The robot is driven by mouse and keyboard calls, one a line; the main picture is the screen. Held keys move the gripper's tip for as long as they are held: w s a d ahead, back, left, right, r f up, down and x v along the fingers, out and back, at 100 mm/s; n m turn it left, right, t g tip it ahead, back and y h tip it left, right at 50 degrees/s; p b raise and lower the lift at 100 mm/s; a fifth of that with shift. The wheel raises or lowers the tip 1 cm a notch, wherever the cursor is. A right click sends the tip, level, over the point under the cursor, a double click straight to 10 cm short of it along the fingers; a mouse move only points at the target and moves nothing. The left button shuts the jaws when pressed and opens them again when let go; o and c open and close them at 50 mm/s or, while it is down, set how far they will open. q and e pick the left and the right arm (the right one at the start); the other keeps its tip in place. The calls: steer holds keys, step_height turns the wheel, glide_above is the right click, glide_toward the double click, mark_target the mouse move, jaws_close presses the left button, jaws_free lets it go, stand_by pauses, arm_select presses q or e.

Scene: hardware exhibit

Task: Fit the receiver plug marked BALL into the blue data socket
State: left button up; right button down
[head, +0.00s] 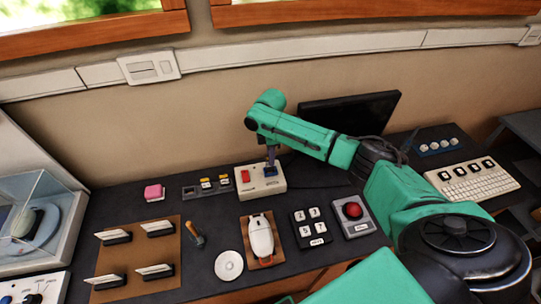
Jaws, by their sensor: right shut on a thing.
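A cream box (248,188) stands on the dark table near the wall, with a red socket (245,176) on its left and the blue data socket (264,171) on its right. My right gripper (271,162) points down right over the blue socket, shut on a small receiver plug that is mostly hidden; its marking cannot be read, nor whether it touches the socket. A dark rack (190,191) left of the box holds small labelled plugs at its middle and right, and its left place looks empty. My left gripper is not in view.
A black screen (350,112) stands behind my right arm. In front of the box are a white device on a wooden base (262,236), a dark keypad (311,228) and a red button box (353,214). A pink block (153,192) lies left of the rack.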

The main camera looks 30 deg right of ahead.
steer(key=shift+p, duration=0.4)
stand_by(0.8)
steer(key=shift+f+b, duration=0.35)
steer(key=shift+f, duration=0.65)
stand_by(1.0)
steer(key=shift+c, duration=1.4)
jaws_free()
